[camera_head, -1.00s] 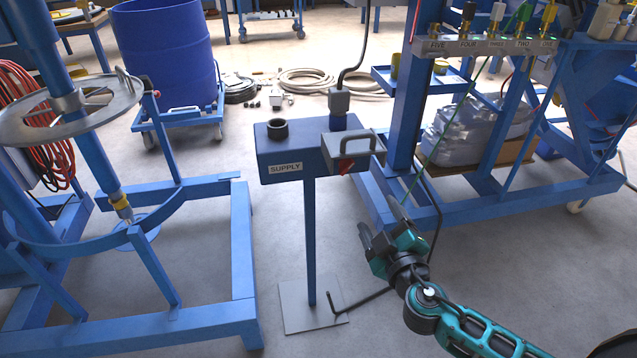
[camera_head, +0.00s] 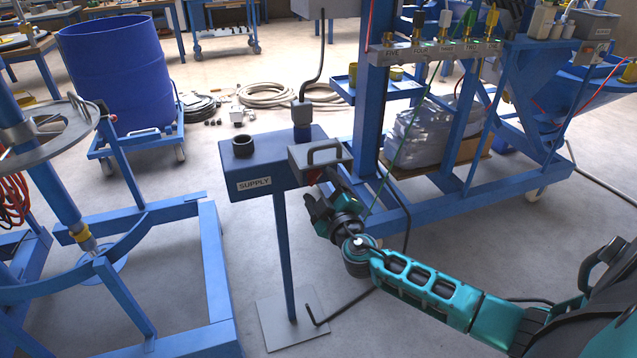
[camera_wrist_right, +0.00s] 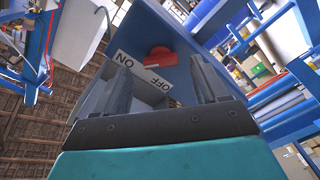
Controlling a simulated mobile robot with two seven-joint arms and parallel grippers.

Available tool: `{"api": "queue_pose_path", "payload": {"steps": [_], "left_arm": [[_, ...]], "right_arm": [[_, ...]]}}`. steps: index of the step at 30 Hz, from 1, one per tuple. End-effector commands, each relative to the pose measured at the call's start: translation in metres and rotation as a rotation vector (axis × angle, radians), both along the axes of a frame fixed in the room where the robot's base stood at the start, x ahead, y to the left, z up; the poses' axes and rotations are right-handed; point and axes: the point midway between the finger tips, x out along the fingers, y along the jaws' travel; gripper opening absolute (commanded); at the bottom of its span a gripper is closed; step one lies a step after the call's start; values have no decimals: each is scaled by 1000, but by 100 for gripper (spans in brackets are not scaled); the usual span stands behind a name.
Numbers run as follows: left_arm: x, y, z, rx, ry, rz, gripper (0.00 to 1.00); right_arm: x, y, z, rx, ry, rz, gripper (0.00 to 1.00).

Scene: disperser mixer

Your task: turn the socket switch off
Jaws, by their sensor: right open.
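The red switch (camera_wrist_right: 159,58) is on the blue face of the box, beside a white label (camera_wrist_right: 143,72) reading ON and OFF. Which setting the switch is at, I cannot tell. In the head view only a bit of red (camera_head: 314,176) shows below the grey box. My right gripper (camera_head: 326,186) is open just under the box. In the wrist view its two fingers (camera_wrist_right: 158,64) stand on either side of the switch, with no clear contact. My left gripper is not in view.
A grey plug and cable (camera_head: 301,112) rise from the stand's back. A blue frame with valves (camera_head: 440,52) stands close on the right. A blue frame (camera_head: 212,270) is on the left.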

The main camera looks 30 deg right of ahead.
Motion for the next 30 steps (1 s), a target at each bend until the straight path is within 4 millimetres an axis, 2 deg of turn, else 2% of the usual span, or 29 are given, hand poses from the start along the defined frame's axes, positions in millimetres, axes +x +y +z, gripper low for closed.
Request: {"api": "queue_pose_path", "payload": {"steps": [6,17,30], "left_arm": [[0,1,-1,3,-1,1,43],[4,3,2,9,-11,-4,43],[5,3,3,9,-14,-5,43]], "right_arm": [[20,-4,0,0,0,1,72],[23,-5,0,1,0,1,72],[23,-5,-1,0,1,1,30]]}}
